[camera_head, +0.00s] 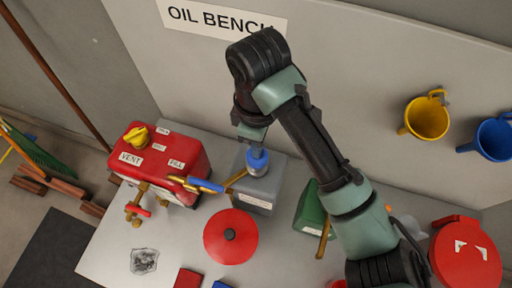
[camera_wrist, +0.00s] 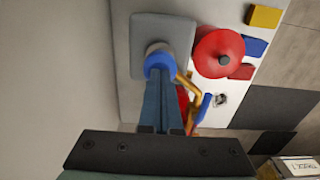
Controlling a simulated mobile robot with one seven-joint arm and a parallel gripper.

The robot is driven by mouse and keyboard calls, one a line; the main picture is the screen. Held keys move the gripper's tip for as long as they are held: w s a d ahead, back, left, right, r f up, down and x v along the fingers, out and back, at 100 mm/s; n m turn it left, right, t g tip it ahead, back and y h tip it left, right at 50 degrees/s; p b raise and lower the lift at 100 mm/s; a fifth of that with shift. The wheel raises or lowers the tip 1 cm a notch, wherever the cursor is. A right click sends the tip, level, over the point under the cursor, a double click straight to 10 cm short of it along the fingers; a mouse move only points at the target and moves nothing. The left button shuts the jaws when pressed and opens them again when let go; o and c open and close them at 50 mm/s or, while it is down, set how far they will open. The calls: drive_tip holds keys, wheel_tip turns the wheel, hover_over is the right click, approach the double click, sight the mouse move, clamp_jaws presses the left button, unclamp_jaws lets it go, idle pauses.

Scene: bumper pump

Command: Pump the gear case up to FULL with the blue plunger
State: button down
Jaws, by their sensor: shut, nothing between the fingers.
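The gear case (camera_head: 190,160) is a red box at the left of the bench, with a yellow knob (camera_head: 136,137) and VENT and FILL labels on top. A grey pump bottle (camera_head: 262,192) stands to its right with the blue plunger (camera_head: 257,158) on top. A brass spout with a blue part (camera_head: 207,186) runs from the pump toward the case. My gripper (camera_head: 254,142) is shut and empty, directly above the plunger. In the wrist view, my closed fingers (camera_wrist: 161,82) point down at the blue plunger (camera_wrist: 158,62). I cannot tell whether they touch it. No level mark is readable.
A red can (camera_head: 465,254) stands far right. Yellow (camera_head: 427,118) and blue (camera_head: 493,137) funnels hang on the wall. The bench's front left is mostly clear.

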drive_tip(key=shift+f+b, duration=0.35)
drive_tip(key=shift+f, duration=0.4)
drive_tip(key=shift+r, duration=0.1)
wheel_tip(320, 180, up, 3)
drive_tip(key=p, duration=0.4)
drive_tip(key=shift+r, duration=0.15)
